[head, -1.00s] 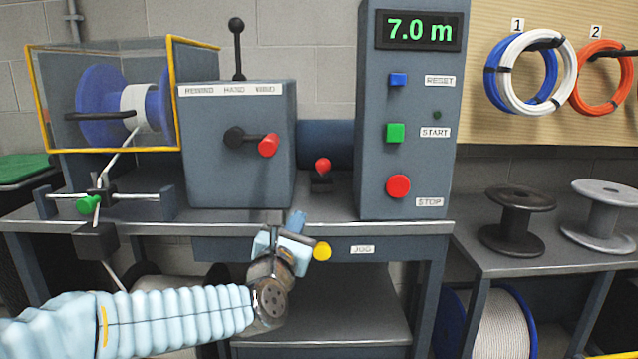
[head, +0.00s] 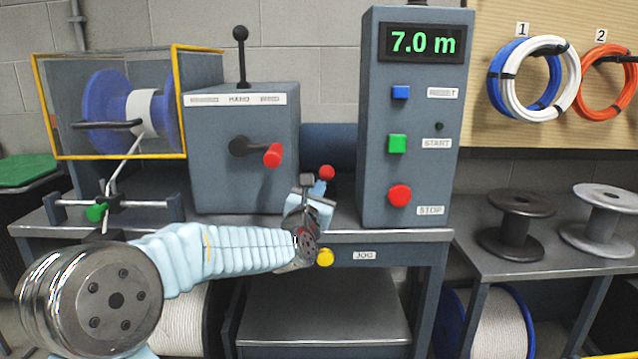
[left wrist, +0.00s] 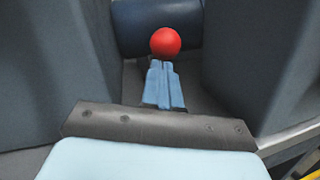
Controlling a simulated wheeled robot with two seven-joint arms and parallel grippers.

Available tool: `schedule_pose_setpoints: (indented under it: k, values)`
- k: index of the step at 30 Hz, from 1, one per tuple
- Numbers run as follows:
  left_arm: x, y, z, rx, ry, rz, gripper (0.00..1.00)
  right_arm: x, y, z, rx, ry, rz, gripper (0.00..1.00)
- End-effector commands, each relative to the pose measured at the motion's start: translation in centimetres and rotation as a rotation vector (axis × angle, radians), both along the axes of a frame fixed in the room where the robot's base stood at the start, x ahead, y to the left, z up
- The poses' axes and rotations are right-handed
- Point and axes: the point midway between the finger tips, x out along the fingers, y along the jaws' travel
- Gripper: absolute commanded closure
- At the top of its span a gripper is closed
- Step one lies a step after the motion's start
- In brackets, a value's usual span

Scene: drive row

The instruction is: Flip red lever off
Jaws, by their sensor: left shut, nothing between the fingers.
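The red lever (head: 327,172) has a round red knob and stands at the back of the bench, between the grey winder box and the control panel. Its base is hidden behind my gripper. My left gripper (head: 319,188) is shut and empty, its blue fingertips just below and in front of the knob in the head view. In the left wrist view the red knob (left wrist: 165,42) sits just beyond the tips of the closed fingers (left wrist: 162,64); I cannot tell whether they touch. My right gripper is not in view.
The winder box (head: 240,150) with a red-handled crank (head: 273,155) stands close on the left. The control panel (head: 415,120), reading 7.0 m, stands close on the right. A yellow jog button (head: 325,258) is below on the bench front.

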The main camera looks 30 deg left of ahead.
Motion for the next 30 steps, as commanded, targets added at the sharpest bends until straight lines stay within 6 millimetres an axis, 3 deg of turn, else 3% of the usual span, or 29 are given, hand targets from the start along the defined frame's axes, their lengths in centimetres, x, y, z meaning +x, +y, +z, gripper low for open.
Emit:
schedule_pose_setpoints:
  k: [14,24,30]
  values:
    - [0.2,0.0,0.4,-0.002,0.004,-0.001,1.00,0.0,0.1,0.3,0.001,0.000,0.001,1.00]
    - [0.7,0.2,2.9,-0.070,0.108,-0.003,1.00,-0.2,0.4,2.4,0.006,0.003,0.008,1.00]
    - [1.5,0.7,4.2,-0.068,0.105,-0.002,1.00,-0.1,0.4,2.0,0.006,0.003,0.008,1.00]
